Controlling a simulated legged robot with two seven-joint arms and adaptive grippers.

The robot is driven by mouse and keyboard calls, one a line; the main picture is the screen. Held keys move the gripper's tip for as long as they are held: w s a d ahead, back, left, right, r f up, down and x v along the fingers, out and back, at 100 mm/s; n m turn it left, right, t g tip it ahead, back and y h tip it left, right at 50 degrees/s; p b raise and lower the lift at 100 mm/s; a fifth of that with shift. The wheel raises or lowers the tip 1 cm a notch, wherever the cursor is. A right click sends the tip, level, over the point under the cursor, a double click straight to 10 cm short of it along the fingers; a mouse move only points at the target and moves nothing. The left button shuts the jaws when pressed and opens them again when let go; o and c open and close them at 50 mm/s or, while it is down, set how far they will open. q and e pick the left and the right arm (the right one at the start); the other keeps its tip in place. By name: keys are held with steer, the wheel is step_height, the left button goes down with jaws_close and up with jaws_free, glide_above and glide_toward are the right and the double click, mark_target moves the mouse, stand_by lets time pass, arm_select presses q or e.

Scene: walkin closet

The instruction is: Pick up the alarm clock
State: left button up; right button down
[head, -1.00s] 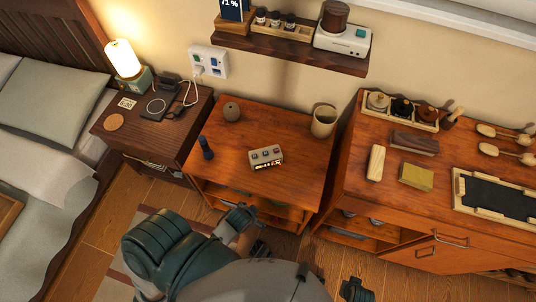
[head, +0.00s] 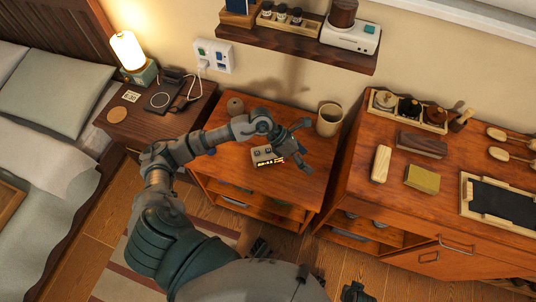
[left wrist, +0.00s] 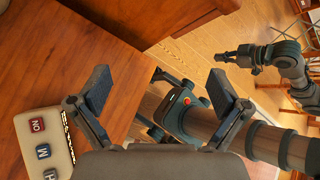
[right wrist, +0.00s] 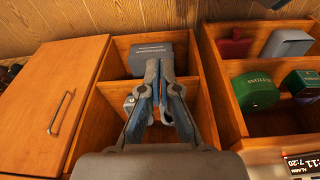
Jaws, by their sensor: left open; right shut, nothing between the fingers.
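The alarm clock (head: 262,157) is a small pale box with buttons on top and a lit front display. It stands on the middle wooden cabinet. My left gripper (head: 306,147) is open and empty, with its fingers just right of the clock in the head view. In the left wrist view the clock (left wrist: 43,147) lies at the lower left, outside the open fingers (left wrist: 160,90), and is partly cut off. My right gripper (right wrist: 158,72) is shut and empty in front of an open compartment. Its arm end (head: 353,291) shows at the head view's bottom edge.
The right-hand cabinet (head: 350,180) holds a wooden block (head: 381,164) and other items.

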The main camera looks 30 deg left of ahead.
arm_select(q)
steer(key=w+a+f+y, duration=0.2)
steer(key=a+y, duration=0.2)
steer(key=a, duration=0.4)
steer(key=y, duration=0.5)
glide_toward(268, 150)
steer(key=shift+g, duration=0.4)
steer(key=f, duration=0.2)
steer(key=f+b, duration=0.1)
steer(key=f, duration=0.1)
steer(key=w+f, duration=0.1)
steer(key=f, duration=0.2)
steer(key=shift+w+a+b, duration=0.1)
steer(key=shift+w+b, duration=0.05)
steer(key=shift+b, duration=0.2)
steer(key=shift+w+f, duration=0.1)
steer(key=shift+f, duration=0.65)
steer(key=f, duration=0.2)
steer(key=f+b, duration=0.1)
steer(key=f, duration=0.1)
steer(key=shift+w+d, duration=0.2)
steer(key=shift+d, duration=0.2)
steer(key=shift+w+f, duration=0.1)
steer(key=shift+f, duration=0.15)
steer(key=shift+r, duration=0.1)
steer(key=c, duration=1.7)
arm_select(e)
steer(key=shift+t, duration=0.4)
step_height(268, 150, up, 5)
steer(key=shift+w+r, duration=0.15)
